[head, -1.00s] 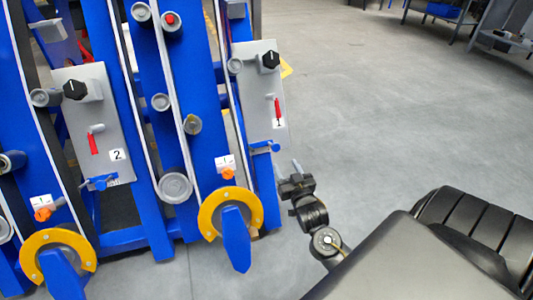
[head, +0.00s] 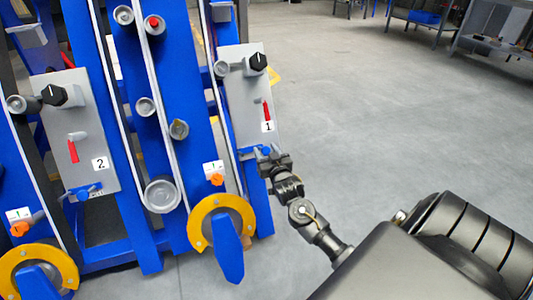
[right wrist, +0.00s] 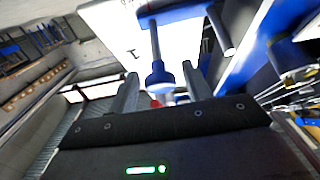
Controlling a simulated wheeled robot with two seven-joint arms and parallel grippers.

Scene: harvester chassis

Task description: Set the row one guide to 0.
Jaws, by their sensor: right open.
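The grey row one panel (head: 244,95) carries a black knob (head: 258,62), a red lever (head: 266,110) and the label 1. The small blue guide (head: 248,153) is at its bottom edge, partly hidden by my right gripper (head: 270,158). In the right wrist view, a blue stem with a round blue end (right wrist: 159,76) reaches down from the pale panel between the two open fingers of my right gripper (right wrist: 160,88). I cannot tell whether the fingers touch it. The guide's scale reading is not legible. My left gripper is not in view.
The row two panel (head: 74,130) with its own knob and red lever stands at the left. Yellow rings (head: 203,216) and orange knobs (head: 217,179) sit low on the blue frame. The grey floor (head: 370,130) to the right is open.

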